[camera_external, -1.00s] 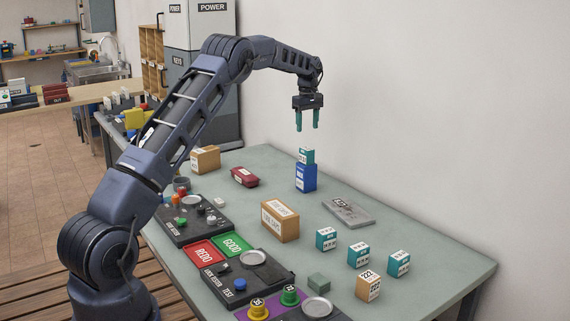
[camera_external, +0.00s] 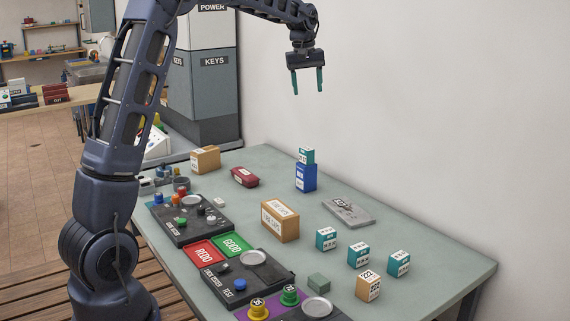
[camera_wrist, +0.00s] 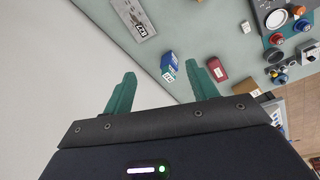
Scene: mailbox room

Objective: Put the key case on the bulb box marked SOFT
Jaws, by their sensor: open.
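My gripper (camera_external: 308,82) is open and empty, high above the far part of the table. Its two green fingers (camera_wrist: 162,90) also show in the wrist view. A dark red case (camera_external: 244,177) with a small label, likely the key case, lies on the table left of a blue box (camera_external: 306,178). It also shows in the wrist view (camera_wrist: 217,69). A small teal box (camera_external: 306,156) sits on top of the blue box. Several teal boxes (camera_external: 358,255) and an orange box (camera_external: 368,286) stand at the right. I cannot read which box is marked SOFT.
A brown carton (camera_external: 280,221) stands mid-table, and another (camera_external: 205,159) stands at the far left. A grey plate (camera_external: 348,210) lies right of the blue box. Dark trays (camera_external: 188,222) and red and green mats line the near edge. The wall bounds the far side.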

